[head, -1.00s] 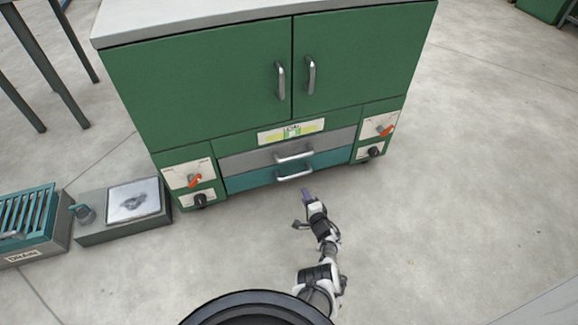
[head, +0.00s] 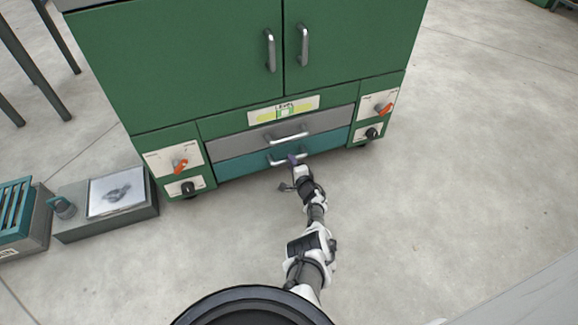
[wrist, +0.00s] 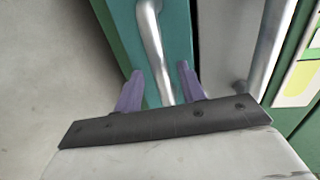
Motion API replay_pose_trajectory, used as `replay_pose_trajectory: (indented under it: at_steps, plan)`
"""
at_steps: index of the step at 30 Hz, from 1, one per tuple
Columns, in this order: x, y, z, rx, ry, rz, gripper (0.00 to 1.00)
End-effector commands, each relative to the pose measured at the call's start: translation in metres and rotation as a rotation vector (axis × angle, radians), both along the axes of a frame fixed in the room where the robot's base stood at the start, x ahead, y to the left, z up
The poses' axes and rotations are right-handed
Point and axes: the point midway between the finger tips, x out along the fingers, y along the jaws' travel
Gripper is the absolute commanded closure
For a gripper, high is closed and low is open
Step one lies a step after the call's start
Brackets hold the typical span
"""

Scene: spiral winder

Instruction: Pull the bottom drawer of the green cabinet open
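The green cabinet (head: 180,65) stands ahead of me with two upper doors. Its bottom drawer (head: 240,167) is teal, looks shut, and has a silver bar handle (head: 301,159). My gripper (head: 292,160) is at this handle in the head view. In the wrist view, my gripper's two purple fingers (wrist: 158,88) are apart, with the silver handle (wrist: 155,45) of the teal drawer (wrist: 178,30) running between them. A gap shows between each finger and the bar. I cannot tell how deep the handle sits between the fingers.
A grey drawer (head: 255,138) with its own handle (head: 288,138) is just above. Panels with orange and black knobs (head: 180,166) flank the drawers. A low grey box (head: 145,212) and a teal-slatted drain box (head: 38,240) stand at the left. The floor (head: 440,200) to the right is clear.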

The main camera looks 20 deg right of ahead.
Motion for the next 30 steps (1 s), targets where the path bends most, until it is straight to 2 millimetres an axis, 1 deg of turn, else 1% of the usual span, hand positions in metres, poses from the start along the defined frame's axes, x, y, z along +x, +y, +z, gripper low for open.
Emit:
replay_pose_trajectory:
  at_steps: [1,6,9,15,22,23,30]
  plan:
    - [0.007,0.001,-0.007,-0.002,-0.002,0.002,0.6]
    - [0.023,0.001,-0.009,-0.002,-0.001,0.001,0.6]
    - [0.029,0.001,-0.008,-0.002,-0.001,0.0,0.6]
    - [0.034,0.002,-0.007,0.0,0.0,0.0,0.6]
    - [0.034,0.001,-0.007,0.0,0.0,0.0,0.6]
    - [0.034,0.001,-0.006,0.0,0.0,0.0,0.63]
    - [0.034,0.001,-0.007,0.0,0.0,0.0,0.94]
